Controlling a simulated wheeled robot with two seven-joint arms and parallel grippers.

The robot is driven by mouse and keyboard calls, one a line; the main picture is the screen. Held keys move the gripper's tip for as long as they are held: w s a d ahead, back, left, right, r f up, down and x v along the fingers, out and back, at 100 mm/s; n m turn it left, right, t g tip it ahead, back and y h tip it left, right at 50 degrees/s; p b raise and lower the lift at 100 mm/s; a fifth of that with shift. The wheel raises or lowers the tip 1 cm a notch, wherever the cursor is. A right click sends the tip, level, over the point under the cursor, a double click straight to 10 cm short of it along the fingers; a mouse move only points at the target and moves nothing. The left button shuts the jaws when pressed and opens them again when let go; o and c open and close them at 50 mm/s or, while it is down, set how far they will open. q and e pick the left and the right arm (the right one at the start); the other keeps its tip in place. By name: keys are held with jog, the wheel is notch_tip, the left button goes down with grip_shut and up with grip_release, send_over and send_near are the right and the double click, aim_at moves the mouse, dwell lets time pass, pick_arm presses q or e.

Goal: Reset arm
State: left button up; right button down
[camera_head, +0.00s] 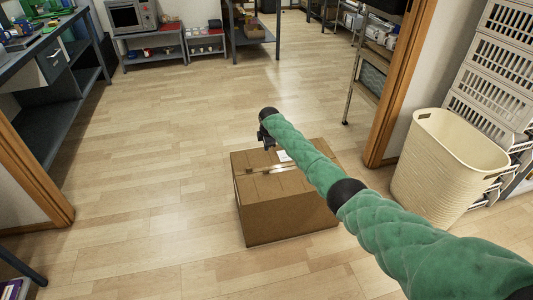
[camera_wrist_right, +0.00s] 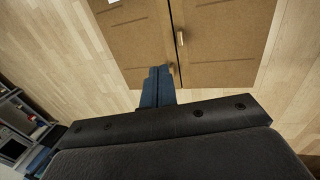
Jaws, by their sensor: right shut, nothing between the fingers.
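My right arm, in a green sleeve, comes in from the lower right of the head view and reaches forward over the room. Its gripper (camera_head: 265,138) is at the far end, small and dark, above the far left part of a closed cardboard box (camera_head: 285,205). In the right wrist view, the blue fingers of the gripper (camera_wrist_right: 158,78) are together with nothing between them. The box top (camera_wrist_right: 220,45) lies beyond them, and its distance from the fingertips is hard to tell. My left gripper is in neither view.
A cream basket (camera_head: 445,165) and stacked crates (camera_head: 505,55) stand at the right, beside a wooden door frame (camera_head: 400,85). A dark workbench (camera_head: 60,75) is at the left. A microwave (camera_head: 132,16) sits on a low shelf at the back.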

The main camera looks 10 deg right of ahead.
jog(key=shift+r, duration=0.9)
